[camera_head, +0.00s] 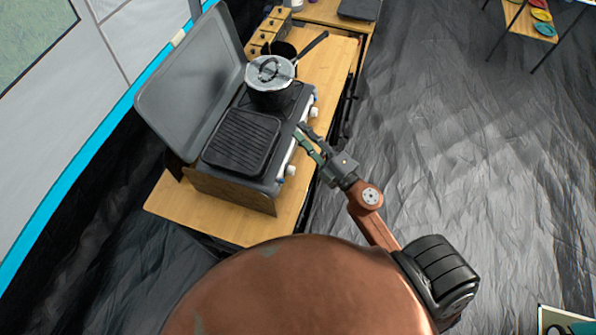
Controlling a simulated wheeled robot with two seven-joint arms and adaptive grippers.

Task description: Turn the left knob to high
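The camp stove (262,182) stands on a wooden table with its grey lid raised. Its front, with the knobs, faces right. A white knob (291,170) sits at the near end of the front, the left end when facing the stove. Another white knob (313,112) is farther along. My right gripper (300,131) is at the front edge of the stove between these knobs, its fingers a little apart and nothing seen between them. It hides part of the stove front, and I cannot tell if it touches. My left gripper is not in view.
A lidded pot (271,76) stands on the far burner and a ridged black griddle (240,142) on the near one. A pan handle (311,47) sticks out to the right behind the pot. Wooden table (222,226) shows around the stove. The dark floor (470,130) on the right is clear.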

